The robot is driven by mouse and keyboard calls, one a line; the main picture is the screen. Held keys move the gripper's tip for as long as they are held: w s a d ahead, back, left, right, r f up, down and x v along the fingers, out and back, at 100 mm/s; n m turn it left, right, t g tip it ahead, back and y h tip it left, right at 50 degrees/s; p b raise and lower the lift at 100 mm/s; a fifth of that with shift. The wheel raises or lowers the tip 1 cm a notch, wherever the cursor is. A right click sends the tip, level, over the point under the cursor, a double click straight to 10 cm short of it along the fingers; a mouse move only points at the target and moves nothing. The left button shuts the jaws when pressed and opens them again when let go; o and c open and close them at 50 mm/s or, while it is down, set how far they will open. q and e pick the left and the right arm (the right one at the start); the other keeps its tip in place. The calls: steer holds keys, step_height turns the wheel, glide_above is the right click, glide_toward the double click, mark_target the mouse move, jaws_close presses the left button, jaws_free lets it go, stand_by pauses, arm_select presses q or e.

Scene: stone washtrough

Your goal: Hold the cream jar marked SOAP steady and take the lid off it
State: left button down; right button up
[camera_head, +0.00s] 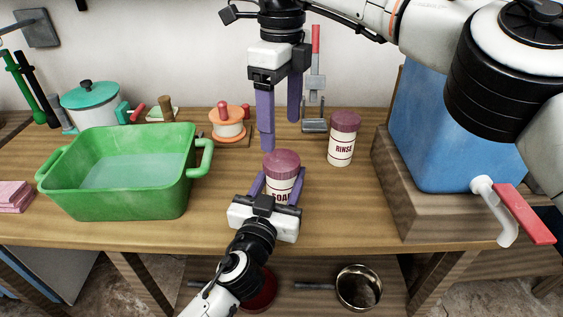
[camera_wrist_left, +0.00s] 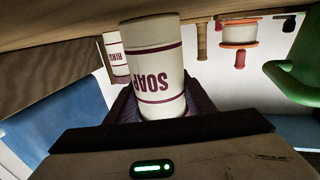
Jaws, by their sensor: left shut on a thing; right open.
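The cream SOAP jar (camera_head: 280,187) stands on the wooden counter with its maroon lid (camera_head: 282,163) on top. My left gripper (camera_head: 279,184) is shut on the jar's body from the front, one finger on each side. In the left wrist view the jar (camera_wrist_left: 155,68) appears upside down between the fingers, and its lid is not visible. My right gripper (camera_head: 280,132) is open and empty, pointing down, with its purple fingers above and behind the lid, apparently not touching it.
A similar RINSE jar (camera_head: 341,143) stands close to the right. A green basin (camera_head: 120,195) is at the left, an orange-and-cream pot (camera_head: 228,127) behind. A blue tank (camera_head: 435,125) with a red-handled tap (camera_head: 523,213) stands right. Counter between basin and SOAP jar is clear.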

mark_target(282, 159)
steer(key=m, duration=1.3)
steer(key=shift+m, duration=0.4)
steer(key=m, duration=0.8)
steer(key=shift+m, duration=0.3)
steer(key=m, duration=1.2)
steer(key=shift+m, duration=0.3)
steer(key=shift+f, duration=4)
